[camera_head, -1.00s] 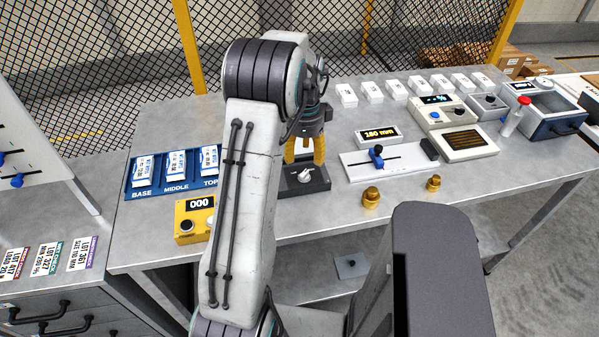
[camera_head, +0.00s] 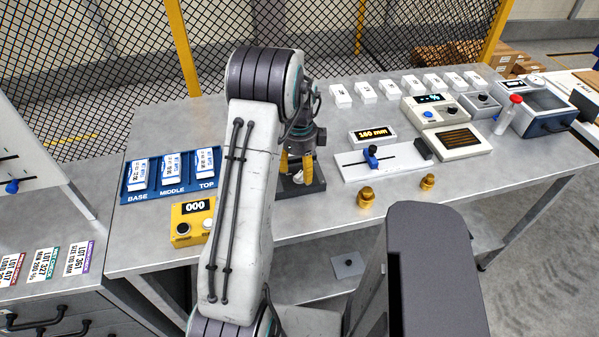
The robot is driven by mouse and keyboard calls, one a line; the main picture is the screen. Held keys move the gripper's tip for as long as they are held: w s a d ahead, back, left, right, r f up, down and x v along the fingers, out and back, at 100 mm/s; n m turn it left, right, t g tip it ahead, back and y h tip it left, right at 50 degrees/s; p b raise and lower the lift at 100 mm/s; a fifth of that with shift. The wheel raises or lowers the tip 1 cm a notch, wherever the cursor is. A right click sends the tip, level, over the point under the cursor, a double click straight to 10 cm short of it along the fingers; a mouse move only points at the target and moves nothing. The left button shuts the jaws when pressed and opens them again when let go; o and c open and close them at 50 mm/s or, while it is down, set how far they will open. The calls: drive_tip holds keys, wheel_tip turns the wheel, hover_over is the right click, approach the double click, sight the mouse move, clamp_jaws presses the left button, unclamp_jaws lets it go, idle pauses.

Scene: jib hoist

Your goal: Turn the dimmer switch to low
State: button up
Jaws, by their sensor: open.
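A dark plate (camera_head: 313,187) with a pale rotary knob (camera_head: 298,177) lies on the grey bench, in the middle of the head view. It looks like the dimmer switch, but I can read no label on it. My gripper (camera_head: 296,170) points down over this plate with its yellow fingers apart. The fingertips are close to the knob, one on each side in the picture. I cannot tell whether they touch it. My arm hides the left part of the plate, and the knob's pointing direction is unclear.
A yellow counter box (camera_head: 192,222) and a blue labelled tray (camera_head: 125,191) stand left of my arm. A slider panel (camera_head: 405,160), a display (camera_head: 372,136) and two brass knobs (camera_head: 365,197) are to the right. More devices stand farther right.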

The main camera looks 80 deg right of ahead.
drive_tip(key=shift+f, duration=1.25)
drive_tip(key=c, duration=1.1)
clamp_jaws()
drive_tip(key=shift+a+f, duration=0.1)
